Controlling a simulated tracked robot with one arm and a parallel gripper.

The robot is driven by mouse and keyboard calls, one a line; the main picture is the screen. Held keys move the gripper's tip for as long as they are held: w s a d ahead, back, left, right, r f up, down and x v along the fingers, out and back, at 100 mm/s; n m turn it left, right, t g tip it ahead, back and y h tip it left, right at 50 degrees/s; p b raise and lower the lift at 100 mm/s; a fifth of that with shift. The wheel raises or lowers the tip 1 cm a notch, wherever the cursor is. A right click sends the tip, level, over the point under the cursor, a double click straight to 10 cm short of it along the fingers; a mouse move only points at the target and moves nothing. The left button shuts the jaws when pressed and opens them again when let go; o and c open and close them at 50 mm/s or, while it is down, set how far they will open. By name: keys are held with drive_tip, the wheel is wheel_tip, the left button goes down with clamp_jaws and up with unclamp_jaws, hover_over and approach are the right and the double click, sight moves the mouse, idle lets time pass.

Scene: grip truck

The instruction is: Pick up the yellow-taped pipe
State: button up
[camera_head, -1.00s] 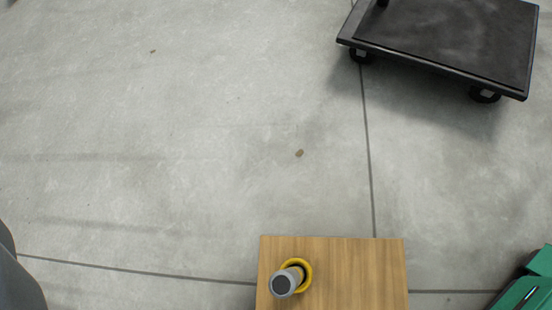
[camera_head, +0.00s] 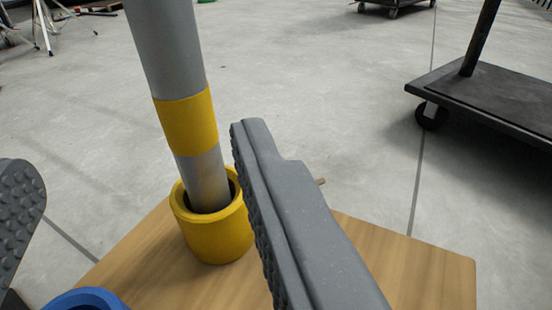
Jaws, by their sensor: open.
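The yellow-taped pipe (camera_head: 180,60) is a grey tube with a yellow band. It stands slightly tilted, its lower end inside a yellow cup-like holder (camera_head: 218,237) on a wooden surface (camera_head: 425,275). Its top runs out of the picture. My gripper (camera_head: 140,160) is open, with one grey ridged finger at the left edge and the other right of the pipe. In the picture the pipe lies between the two fingers, nearer the right one. I cannot tell whether that finger touches it. The right finger hides part of the wooden surface.
A blue ring-shaped rim (camera_head: 88,298) shows at the bottom left, close to the yellow holder. A black flat cart (camera_head: 490,95) with an upright post stands on the right. Another cart (camera_head: 395,5) and tripod legs (camera_head: 42,25) are far back. The grey floor between is mostly clear.

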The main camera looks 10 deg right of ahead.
sight(178, 71)
drive_tip(key=shift+n, duration=0.3)
drive_tip(key=w+b, duration=0.1)
drive_tip(key=w, duration=0.3)
drive_tip(key=w+b, duration=0.1)
drive_tip(key=w, duration=0.3)
drive_tip(key=w+f+b, duration=0.1)
drive_tip(key=w, duration=0.4)
drive_tip(key=shift+f, duration=0.1)
drive_tip(key=c, duration=1.2)
